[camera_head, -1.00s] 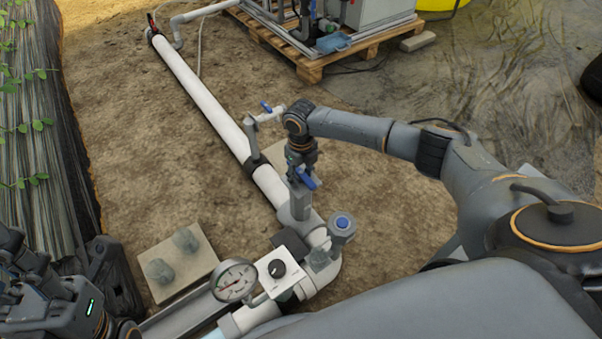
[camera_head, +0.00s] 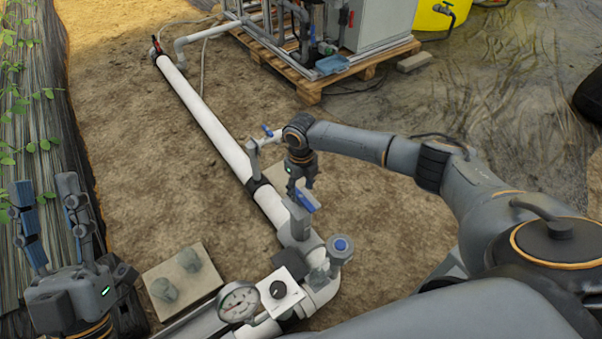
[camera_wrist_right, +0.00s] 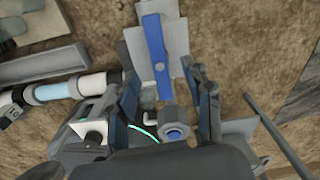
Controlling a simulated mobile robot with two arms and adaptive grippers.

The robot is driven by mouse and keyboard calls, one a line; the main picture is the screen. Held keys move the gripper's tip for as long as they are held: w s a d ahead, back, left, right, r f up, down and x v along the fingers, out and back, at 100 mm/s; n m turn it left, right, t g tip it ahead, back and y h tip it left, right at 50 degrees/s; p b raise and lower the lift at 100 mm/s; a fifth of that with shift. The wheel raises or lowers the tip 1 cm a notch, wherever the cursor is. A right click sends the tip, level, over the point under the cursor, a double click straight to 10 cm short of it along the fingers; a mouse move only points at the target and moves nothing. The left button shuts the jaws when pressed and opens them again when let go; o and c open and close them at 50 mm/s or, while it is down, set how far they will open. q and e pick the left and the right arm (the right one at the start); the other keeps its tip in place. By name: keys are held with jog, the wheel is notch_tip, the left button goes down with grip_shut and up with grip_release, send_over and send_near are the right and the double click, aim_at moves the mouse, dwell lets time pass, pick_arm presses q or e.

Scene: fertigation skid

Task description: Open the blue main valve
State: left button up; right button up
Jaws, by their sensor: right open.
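The main valve's blue handle (camera_head: 305,199) sits on a grey valve body (camera_head: 299,228) on the white pipe. In the right wrist view the blue handle (camera_wrist_right: 156,55) is a flat bar with a round centre, ahead of the fingertips. My right gripper (camera_head: 303,188) is just above the handle in the head view, and its fingertips partly overlap it there. In the right wrist view my right gripper (camera_wrist_right: 168,78) is open, its fingers spread on either side and nothing between them. My left gripper (camera_head: 46,185) is open and empty at the far left, fingers pointing up.
A blue-capped fitting (camera_head: 341,246), a pressure gauge (camera_head: 239,302) and a white box with a black knob (camera_head: 279,291) stand close to the valve. A smaller blue-handled tap (camera_head: 267,131) rises farther along the pipe. A concrete block (camera_head: 182,279) lies left.

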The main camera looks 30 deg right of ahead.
notch_tip(320, 180, up, 3)
jog(key=shift+f+p, duration=0.15)
jog(key=shift+p, duration=1.05)
notch_tip(320, 180, up, 2)
jog(key=shift+r+p, duration=0.15)
jog(key=shift+p, duration=0.95)
pick_arm(q)
notch_tip(320, 180, down, 19)
jog(key=w+a+g+y, duration=0.2)
jog(key=g+y, duration=0.2)
jog(key=g, duration=0.8)
jog(key=shift+w+f+g+y, duration=0.15)
jog(key=shift+w+g+y, duration=0.15)
jog(key=shift+n, duration=0.3)
pick_arm(e)
jog(key=shift+a, duration=0.1)
